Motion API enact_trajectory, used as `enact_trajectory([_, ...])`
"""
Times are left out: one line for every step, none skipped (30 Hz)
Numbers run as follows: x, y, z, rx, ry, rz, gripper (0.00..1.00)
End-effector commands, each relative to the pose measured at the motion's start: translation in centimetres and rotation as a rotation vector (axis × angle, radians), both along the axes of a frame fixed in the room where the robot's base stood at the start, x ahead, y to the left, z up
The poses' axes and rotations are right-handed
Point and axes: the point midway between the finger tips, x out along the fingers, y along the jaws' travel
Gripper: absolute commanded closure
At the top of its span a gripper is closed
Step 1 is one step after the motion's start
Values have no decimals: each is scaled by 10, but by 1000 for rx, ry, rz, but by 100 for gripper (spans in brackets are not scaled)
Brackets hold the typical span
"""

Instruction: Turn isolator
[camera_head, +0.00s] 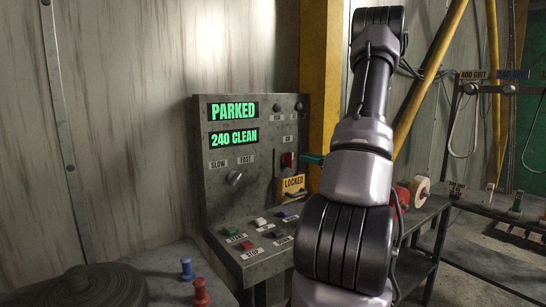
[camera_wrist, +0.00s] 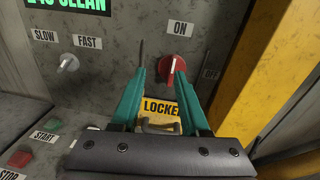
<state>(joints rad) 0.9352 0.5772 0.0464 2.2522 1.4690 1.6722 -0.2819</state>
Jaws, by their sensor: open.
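The handle stands roughly upright in line with ON. In the head view the red isolator (camera_head: 288,160) is at the panel's right side. My gripper (camera_wrist: 160,73) is open, its teal fingers pointing at the panel, with the isolator showing between them. I cannot tell whether they touch it. In the head view a teal finger (camera_head: 313,158) is just right of the isolator.
A yellow LOCKED tag with a padlock (camera_head: 292,186) hangs below the isolator. The screens (camera_head: 233,111) read PARKED and 240 CLEAN. A SLOW/FAST knob (camera_head: 234,178) and several buttons (camera_head: 260,222) are left and below. A yellow post (camera_wrist: 270,85) stands close at right.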

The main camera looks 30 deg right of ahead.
Motion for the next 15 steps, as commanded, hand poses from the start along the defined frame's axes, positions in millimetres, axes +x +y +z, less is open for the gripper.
enact_trajectory([-3,-16,-9,28,-4,-47,55])
enact_trajectory([-4,-23,-11,37,-7,-66,55])
enact_trajectory([-5,-29,-14,48,-10,-85,55])
enact_trajectory([-5,-32,-16,53,-13,-95,55])
enact_trajectory([-4,-34,-16,57,-14,-101,55])
enact_trajectory([-2,-34,-17,58,-15,-104,55])
enact_trajectory([1,-34,-17,58,-15,-104,55])
enact_trajectory([4,-33,-16,58,-15,-104,55])
enact_trajectory([9,-32,-16,58,-16,-102,55])
enact_trajectory([14,-31,-16,58,-16,-101,55])
enact_trajectory([19,-30,-16,57,-16,-101,55])
enact_trajectory([27,-29,-16,56,-15,-99,55])
enact_trajectory([33,-28,-16,56,-15,-100,55])
enact_trajectory([39,-27,-16,57,-15,-99,55])
enact_trajectory([47,-26,-16,57,-15,-99,55])
